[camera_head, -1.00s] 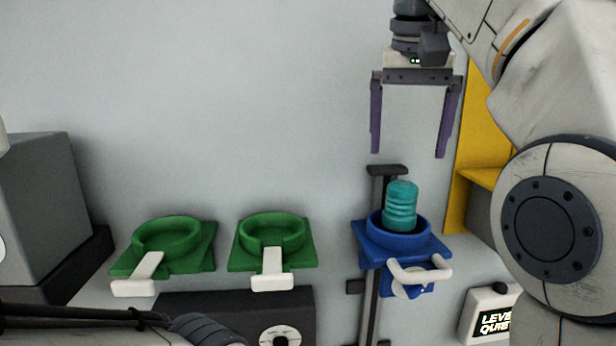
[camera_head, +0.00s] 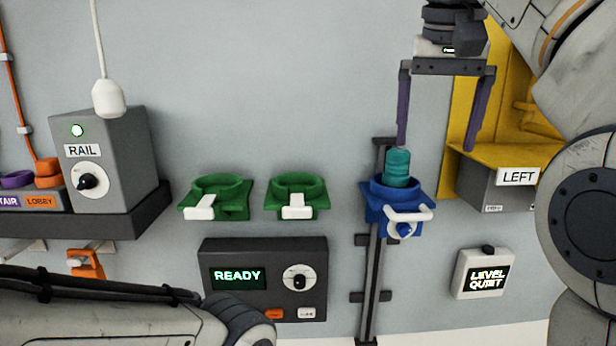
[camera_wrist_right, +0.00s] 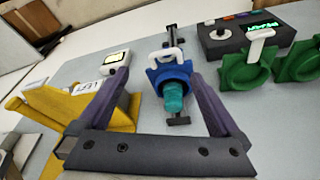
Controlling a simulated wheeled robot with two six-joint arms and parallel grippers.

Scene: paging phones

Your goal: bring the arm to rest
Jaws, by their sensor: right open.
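My right gripper (camera_head: 440,142) is open and empty, with two purple fingers pointing down. In the head view it hangs above and slightly right of the blue holder (camera_head: 376,204). A teal ribbed cylinder (camera_head: 398,168) stands upright in the blue holder, which has a white handle. In the right wrist view, the teal cylinder (camera_wrist_right: 173,98) and blue holder (camera_wrist_right: 158,80) appear beyond and between the open fingers (camera_wrist_right: 160,105), apart from them. Part of my left arm shows at the lower left; its gripper is not in view.
Two green holders (camera_head: 222,183) (camera_head: 299,184) with white levers are on the wall. Below is a dark box reading READY (camera_head: 220,305). A yellow bracket (camera_head: 480,155) marked LEFT is close to my right gripper. A grey RAIL box (camera_head: 128,150) stands left; a LEVEL QUIET box (camera_head: 463,283) is lower right.

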